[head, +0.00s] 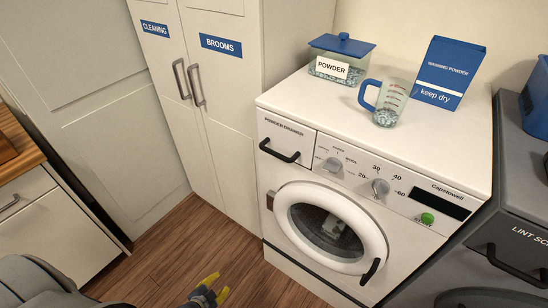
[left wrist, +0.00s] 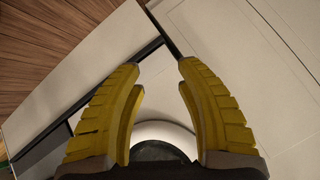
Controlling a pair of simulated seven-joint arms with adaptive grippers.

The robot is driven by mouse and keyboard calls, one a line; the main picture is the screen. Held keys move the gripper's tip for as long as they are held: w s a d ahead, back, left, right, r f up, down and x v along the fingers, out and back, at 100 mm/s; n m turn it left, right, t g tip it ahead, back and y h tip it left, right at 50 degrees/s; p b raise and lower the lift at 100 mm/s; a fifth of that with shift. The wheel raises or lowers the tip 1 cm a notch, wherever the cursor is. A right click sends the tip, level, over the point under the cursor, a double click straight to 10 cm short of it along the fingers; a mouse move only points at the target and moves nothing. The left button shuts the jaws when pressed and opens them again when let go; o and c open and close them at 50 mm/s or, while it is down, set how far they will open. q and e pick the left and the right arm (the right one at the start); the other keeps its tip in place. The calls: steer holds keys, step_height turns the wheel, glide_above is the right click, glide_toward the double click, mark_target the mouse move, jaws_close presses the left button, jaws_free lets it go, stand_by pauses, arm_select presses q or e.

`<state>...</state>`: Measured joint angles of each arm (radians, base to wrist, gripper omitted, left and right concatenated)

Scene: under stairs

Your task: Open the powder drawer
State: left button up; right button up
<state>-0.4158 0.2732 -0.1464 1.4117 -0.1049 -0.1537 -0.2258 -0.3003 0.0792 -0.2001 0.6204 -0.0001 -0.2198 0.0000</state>
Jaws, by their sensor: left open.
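The powder drawer (head: 288,137) is a white panel at the upper left of the washing machine's front, labelled POWDER DRAWER. It looks shut, flush with the front. Its black bar handle (head: 279,151) runs along its lower part. My left gripper (head: 216,287) is low in the head view, in front of the machine and well below and left of the handle, touching nothing there. Its yellow fingers (left wrist: 159,68) are spread apart and empty in the left wrist view. I cannot make out the drawer handle in that view. My right gripper is not in view.
The washing machine (head: 345,195) has a round door (head: 330,225). A powder box (head: 340,60), a measuring jug (head: 388,103) and a washing powder packet (head: 446,72) stand on top. Cupboard doors (head: 210,90) are left, a grey machine (head: 490,245) right. The wooden floor (head: 185,250) is clear.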

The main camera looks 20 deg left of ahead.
arm_select(q)
steer(key=w+d+r+m+t+h, duration=0.1)
steer(key=w+r+t, duration=0.15)
steer(key=r, duration=0.35)
steer(key=w+d+r+m+t, duration=0.1)
steer(key=w+r+m, duration=0.1)
steer(key=w+r, duration=0.3)
steer(key=m+t+h, duration=0.5)
steer(key=m+t, duration=0.1)
steer(key=m, duration=0.4)
glide_toward(275, 152)
steer(key=x, duration=0.9)
steer(key=shift+w+d+f, duration=0.1)
steer(key=shift+w+f, duration=0.2)
steer(key=shift+w, duration=0.15)
steer(key=shift+c, duration=0.3)
jaws_close()
